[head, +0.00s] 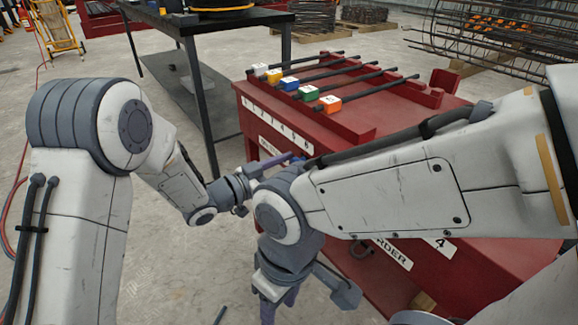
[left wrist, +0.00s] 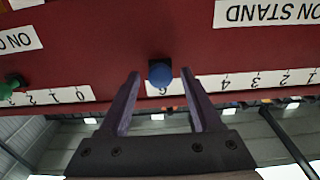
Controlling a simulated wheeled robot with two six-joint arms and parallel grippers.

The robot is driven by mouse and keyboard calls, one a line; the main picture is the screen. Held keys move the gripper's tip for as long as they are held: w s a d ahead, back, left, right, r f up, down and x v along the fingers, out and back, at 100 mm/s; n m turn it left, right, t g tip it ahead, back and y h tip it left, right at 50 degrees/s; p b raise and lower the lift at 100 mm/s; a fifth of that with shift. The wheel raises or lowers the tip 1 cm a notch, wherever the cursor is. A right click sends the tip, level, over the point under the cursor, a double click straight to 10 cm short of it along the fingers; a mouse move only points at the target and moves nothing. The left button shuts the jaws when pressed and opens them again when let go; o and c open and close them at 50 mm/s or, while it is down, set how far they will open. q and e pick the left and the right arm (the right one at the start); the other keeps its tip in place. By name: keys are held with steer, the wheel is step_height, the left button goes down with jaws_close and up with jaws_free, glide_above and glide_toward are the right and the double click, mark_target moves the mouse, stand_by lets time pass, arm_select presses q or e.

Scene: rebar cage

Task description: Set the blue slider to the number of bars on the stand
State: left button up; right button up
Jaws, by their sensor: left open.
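My left gripper (left wrist: 160,82) is open, with one finger on each side of the knob; contact is not clear. In the head view the left gripper (head: 278,161) reaches the stand's front, partly hidden by my right arm. Several dark bars (head: 372,85) with coloured, numbered end blocks lie on the red stand (head: 350,125). My right gripper (head: 285,290) hangs pointing down.
A green knob (left wrist: 12,86) sits on another scale, at the left of the left wrist view. A dark table (head: 200,22) stands behind left. Rebar cages (head: 490,35) stand behind right.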

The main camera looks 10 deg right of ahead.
arm_select(q)
jaws_close()
stand_by(1.4)
